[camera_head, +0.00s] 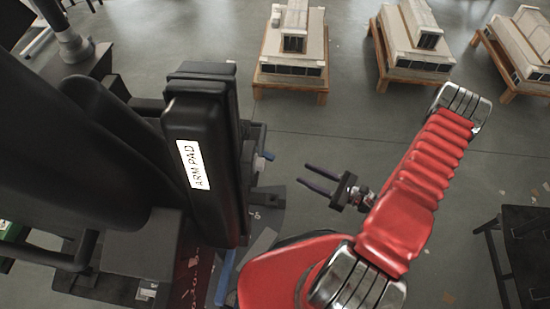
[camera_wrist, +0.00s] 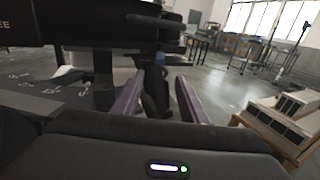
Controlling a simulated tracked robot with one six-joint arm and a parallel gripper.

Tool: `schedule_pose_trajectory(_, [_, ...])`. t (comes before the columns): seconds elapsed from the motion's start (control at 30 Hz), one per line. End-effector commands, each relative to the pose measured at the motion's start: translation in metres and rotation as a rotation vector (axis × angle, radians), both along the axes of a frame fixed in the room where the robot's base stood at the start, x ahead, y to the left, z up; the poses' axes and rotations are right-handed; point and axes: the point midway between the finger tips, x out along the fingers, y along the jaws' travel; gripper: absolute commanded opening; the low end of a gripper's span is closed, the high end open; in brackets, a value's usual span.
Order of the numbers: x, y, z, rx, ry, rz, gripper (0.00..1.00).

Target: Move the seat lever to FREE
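My gripper (camera_head: 304,175) is open and empty, pointing left toward the black padded seat (camera_head: 205,150) marked "ARM PAD". A small lever with a blue tip (camera_head: 267,156) sticks out from the seat's right side, apart from my fingertips. In the wrist view my two purple-grey fingers (camera_wrist: 158,92) stand apart. I cannot tell the lever's setting; no FREE mark is readable.
A second blue bar (camera_head: 225,276) stands low beside the seat base. Wooden pallets with pale model blocks (camera_head: 291,50) stand at the back. A black table (camera_head: 522,245) is at the right. Open grey floor lies between the seat and the pallets.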

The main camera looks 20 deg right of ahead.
Motion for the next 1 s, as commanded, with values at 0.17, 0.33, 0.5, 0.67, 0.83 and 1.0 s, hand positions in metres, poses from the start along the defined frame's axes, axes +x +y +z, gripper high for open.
schedule_pose_trajectory(0.17, [0.001,0.002,0.0,0.0,0.0,0.002,0.39])
schedule_pose_trajectory(0.33, [0.008,0.008,0.0,0.0,0.0,0.003,0.39])
schedule_pose_trajectory(0.5, [0.019,0.02,0.0,0.0,0.0,0.004,0.39])
schedule_pose_trajectory(0.67, [0.031,0.032,0.0,0.0,0.0,0.005,0.39])
schedule_pose_trajectory(0.83, [0.043,0.044,0.0,0.0,0.0,0.004,0.39])
schedule_pose_trajectory(1.0, [0.055,0.057,0.0,0.0,0.0,0.005,0.39])
